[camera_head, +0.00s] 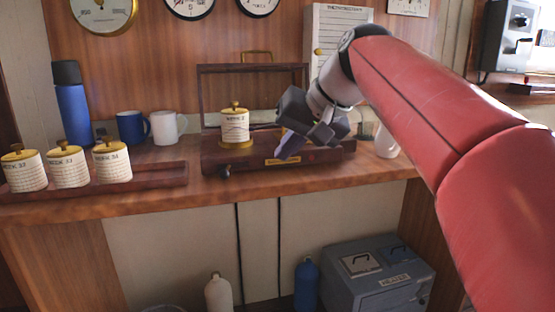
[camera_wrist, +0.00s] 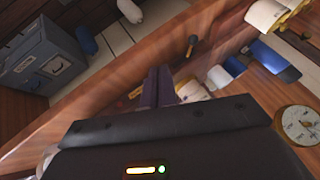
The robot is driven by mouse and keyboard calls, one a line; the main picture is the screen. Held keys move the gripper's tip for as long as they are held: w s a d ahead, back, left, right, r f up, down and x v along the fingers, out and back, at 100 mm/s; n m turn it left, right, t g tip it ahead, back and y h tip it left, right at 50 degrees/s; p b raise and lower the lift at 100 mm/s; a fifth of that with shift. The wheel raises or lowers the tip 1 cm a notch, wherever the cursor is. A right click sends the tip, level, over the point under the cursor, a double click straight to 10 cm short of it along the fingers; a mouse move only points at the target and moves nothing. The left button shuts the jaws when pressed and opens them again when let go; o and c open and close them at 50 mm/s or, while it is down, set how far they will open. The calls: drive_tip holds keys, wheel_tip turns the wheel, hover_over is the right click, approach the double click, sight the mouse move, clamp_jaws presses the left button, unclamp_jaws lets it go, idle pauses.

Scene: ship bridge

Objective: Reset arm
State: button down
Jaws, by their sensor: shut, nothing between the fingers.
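My gripper (camera_head: 304,143) is shut and empty, in front of the right part of an open wooden case on the counter. In the wrist view its closed fingers (camera_wrist: 158,88) point down toward the counter edge. My red arm reaches in from the right. The wooden case (camera_head: 212,160) holds a cream paper drum with gold top and base (camera_head: 235,126) at its left side. My gripper hides part of the case's right side. Whether the fingers touch the case, I cannot tell.
A wooden tray (camera_head: 140,182) with three cream drums stands at the left. Behind it are a blue bottle (camera_head: 72,105), a blue mug (camera_head: 131,127) and a white mug (camera_head: 166,127). A white jug (camera_head: 386,142) stands right of the case.

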drive_tip(key=shift+s+d+r, duration=0.25)
drive_tip(key=shift+s+r, duration=0.1)
drive_tip(key=shift+r, duration=0.1)
